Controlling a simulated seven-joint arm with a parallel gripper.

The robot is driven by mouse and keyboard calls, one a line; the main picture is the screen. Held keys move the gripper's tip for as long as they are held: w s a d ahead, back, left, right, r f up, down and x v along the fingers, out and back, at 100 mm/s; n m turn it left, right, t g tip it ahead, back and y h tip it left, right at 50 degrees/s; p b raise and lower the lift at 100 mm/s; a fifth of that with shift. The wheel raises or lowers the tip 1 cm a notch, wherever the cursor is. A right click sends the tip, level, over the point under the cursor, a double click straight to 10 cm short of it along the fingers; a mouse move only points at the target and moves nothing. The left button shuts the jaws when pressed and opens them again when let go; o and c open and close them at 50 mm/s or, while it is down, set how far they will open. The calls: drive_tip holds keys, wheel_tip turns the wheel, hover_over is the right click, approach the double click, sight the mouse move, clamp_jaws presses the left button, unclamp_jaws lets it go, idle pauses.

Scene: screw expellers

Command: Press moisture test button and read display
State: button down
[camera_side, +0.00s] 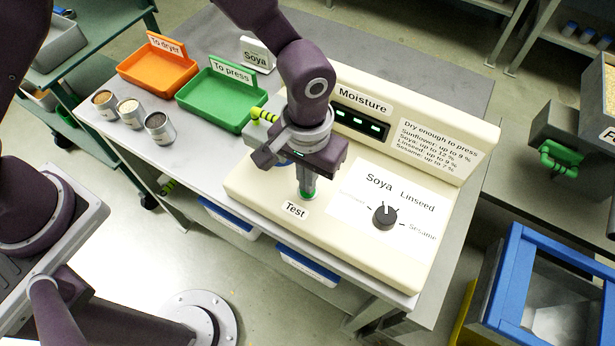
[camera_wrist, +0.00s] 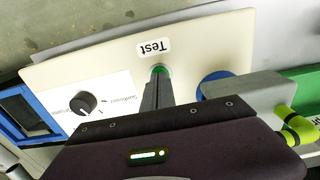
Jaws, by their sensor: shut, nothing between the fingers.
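The cream moisture meter (camera_side: 255,187) stands on the table, with a dark display (camera_side: 345,117) showing green dash-like marks and no number that I can read. My gripper (camera_side: 307,194) points down with its fingers together and empty, right over the green test button beside the "Test" label (camera_side: 295,209). In the wrist view the green button (camera_wrist: 159,69) shows at the fingertips, partly covered by them. The tips look at or just above it; I cannot tell whether they press it. The selector knob (camera_side: 385,217) has its white pointer toward the "Soya" side.
An orange "To dryer" tray (camera_side: 158,77) and a green "To press" tray (camera_side: 207,103) lie at the back left. Small sample cups (camera_side: 131,113) stand in front of them. A round blue part (camera_wrist: 215,79) sits on the meter close beside my gripper.

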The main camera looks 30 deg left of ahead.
drive_tip(key=shift+f, duration=0.25)
drive_tip(key=shift+s+a+f, duration=0.1)
drive_tip(key=shift+f, duration=0.8)
wheel_tip(320, 180, up, 15)
drive_tip(key=shift+r, duration=0.1)
idle(0.6)
